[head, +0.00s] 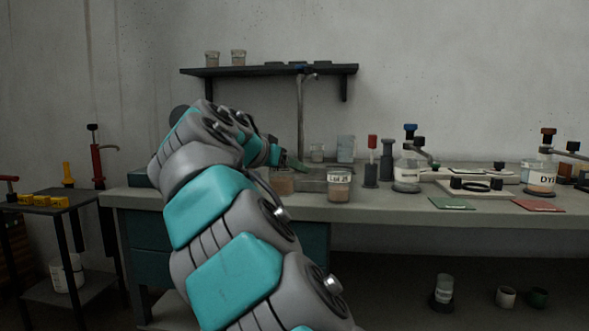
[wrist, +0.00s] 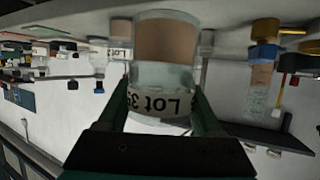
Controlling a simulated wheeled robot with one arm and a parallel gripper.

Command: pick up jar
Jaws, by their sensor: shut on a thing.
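A clear jar with brown contents and a white "Lot" label (wrist: 165,75) fills the middle of the wrist view, which is upside down. My gripper (wrist: 163,103) has its two dark green fingers on either side of this jar, shut on it. The jar is upright. In the head view my gripper (head: 291,162) is over the bench, and the brown jar (head: 278,184) by it appears to be the held one, partly covered by my arm. I cannot tell whether its base touches the bench.
A similar labelled jar (head: 339,187) stands just right on the bench (head: 380,208). Glass beakers (head: 346,148), a red-topped tool (head: 372,160) and a blue-capped bottle (head: 408,170) stand nearby. A wall shelf (head: 270,70) hangs above, with free air between.

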